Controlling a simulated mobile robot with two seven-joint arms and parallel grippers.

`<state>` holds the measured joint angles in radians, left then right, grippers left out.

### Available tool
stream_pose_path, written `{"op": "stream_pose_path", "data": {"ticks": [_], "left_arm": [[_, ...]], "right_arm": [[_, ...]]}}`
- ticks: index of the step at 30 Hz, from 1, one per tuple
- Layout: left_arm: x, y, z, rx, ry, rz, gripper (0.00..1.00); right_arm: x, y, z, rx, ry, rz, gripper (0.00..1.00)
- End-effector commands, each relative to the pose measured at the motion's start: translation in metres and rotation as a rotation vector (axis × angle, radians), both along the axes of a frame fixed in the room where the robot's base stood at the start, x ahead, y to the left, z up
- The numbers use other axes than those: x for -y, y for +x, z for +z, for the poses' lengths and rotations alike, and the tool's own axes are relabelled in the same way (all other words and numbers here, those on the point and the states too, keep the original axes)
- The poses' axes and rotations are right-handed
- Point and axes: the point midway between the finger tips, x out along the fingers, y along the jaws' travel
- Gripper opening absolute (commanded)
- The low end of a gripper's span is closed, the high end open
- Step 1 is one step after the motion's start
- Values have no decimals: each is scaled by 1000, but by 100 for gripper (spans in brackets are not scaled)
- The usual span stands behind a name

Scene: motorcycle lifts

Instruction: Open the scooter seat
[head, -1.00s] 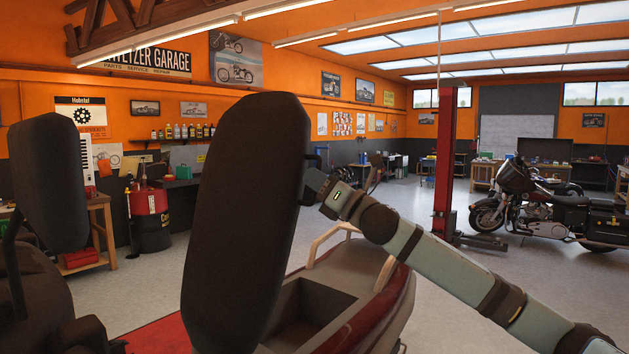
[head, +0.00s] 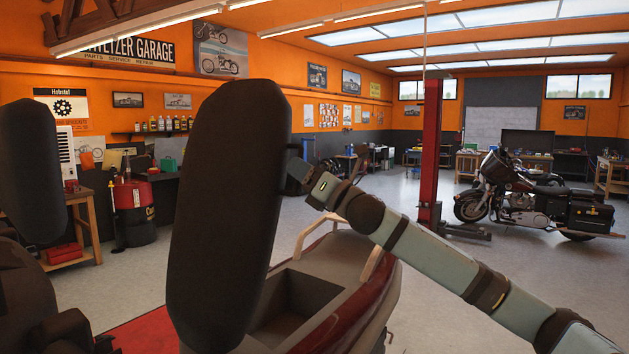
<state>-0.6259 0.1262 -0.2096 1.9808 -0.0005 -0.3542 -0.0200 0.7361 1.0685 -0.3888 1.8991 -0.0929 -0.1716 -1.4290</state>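The scooter seat (head: 228,200) stands raised, nearly upright, in the middle of the head view. It is a long dark rounded panel. Below it the red scooter body (head: 350,300) shows its open storage compartment (head: 285,310) and a pale grab rail (head: 305,232). My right gripper (head: 298,168) is at the seat's right edge, partway up, with its arm coming in from the lower right. It seems to touch the edge, but its fingertips are dark and partly hidden, so its opening cannot be made out. My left gripper is not in view.
A dark rounded panel (head: 35,170) stands close at the left. A red drum (head: 135,212) and a wooden workbench (head: 80,225) are behind. A red lift column (head: 431,150) and a parked motorcycle (head: 530,200) stand at the right. Open floor lies between.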

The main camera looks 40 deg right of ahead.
Motion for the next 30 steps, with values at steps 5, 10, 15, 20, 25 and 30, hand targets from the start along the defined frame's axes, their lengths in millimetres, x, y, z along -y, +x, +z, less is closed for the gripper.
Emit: {"op": "stream_pose_path", "data": {"ticks": [5, 10, 15, 20, 25, 30], "left_arm": [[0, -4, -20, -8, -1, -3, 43], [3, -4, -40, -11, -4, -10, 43], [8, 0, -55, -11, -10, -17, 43], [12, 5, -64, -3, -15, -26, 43], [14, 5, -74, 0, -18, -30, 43], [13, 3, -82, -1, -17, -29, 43]], "right_arm": [[7, -19, -18, -3, -4, -2, 38], [16, -47, -34, -5, -6, -1, 38], [24, -69, -44, -5, -6, -1, 38], [31, -86, -52, -3, -4, -2, 38], [36, -100, -58, -4, -2, -2, 38], [39, -109, -60, -3, -2, -1, 38]]}}
